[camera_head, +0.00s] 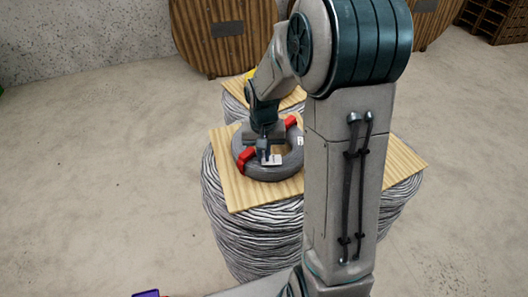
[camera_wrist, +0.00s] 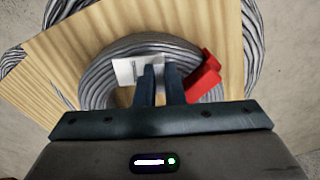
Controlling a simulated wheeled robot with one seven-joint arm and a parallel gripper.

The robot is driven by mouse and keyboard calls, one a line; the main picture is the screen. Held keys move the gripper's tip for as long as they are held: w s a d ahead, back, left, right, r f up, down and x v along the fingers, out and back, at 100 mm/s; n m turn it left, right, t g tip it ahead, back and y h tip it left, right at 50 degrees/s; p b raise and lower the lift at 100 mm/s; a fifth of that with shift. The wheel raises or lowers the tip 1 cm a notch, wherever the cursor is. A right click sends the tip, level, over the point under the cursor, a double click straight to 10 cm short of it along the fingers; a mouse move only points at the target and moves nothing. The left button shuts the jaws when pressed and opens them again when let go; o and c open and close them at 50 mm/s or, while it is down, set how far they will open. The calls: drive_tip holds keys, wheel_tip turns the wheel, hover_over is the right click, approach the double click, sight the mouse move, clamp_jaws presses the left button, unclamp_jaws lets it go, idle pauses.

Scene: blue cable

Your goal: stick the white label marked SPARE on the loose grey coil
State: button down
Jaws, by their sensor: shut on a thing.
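The loose grey coil (camera_head: 268,173) lies flat on a wooden board, with red wraps (camera_head: 246,160) on it. It also shows in the wrist view (camera_wrist: 97,72). The white label (camera_head: 273,160) is at my fingertips, over the coil's near side in the head view. In the wrist view the label (camera_wrist: 124,72) lies across the coil's ring, partly hidden by a finger; its marking is too small to read. My gripper (camera_head: 264,156) points down, shut on the label. Its dark fingers (camera_wrist: 160,70) show in the wrist view. Whether the label touches the coil, I cannot tell.
The wooden board (camera_head: 236,192) tops a large bundle of grey cable (camera_head: 245,240). Big wooden reels (camera_head: 190,35) and brown pallets (camera_head: 495,20) stand at the back. Open concrete floor (camera_head: 100,160) lies left.

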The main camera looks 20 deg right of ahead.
sight(263, 156)
drive_tip(key=shift+s+f+b, duration=0.15)
drive_tip(key=shift+f+b, duration=0.7)
drive_tip(key=shift+f, duration=0.05)
idle(1.8)
drive_tip(key=c, duration=1.3)
unclamp_jaws()
drive_tip(key=shift+r, duration=0.1)
drive_tip(key=shift+r+p, duration=2.5)
drive_tip(key=shift+r, duration=0.95)
drive_tip(key=shift+r, duration=0.15)
drive_tip(key=s+a+r+n+t, duration=0.1)
drive_tip(key=s+r, duration=0.5)
drive_tip(key=s, duration=0.2)
drive_tip(key=s+a+r+n+t, duration=0.1)
drive_tip(key=s+r+n+t, duration=0.1)
drive_tip(key=s+r, duration=0.4)
drive_tip(key=s, duration=0.3)
drive_tip(key=shift+s+t, duration=0.25)
drive_tip(key=shift+t, duration=0.05)
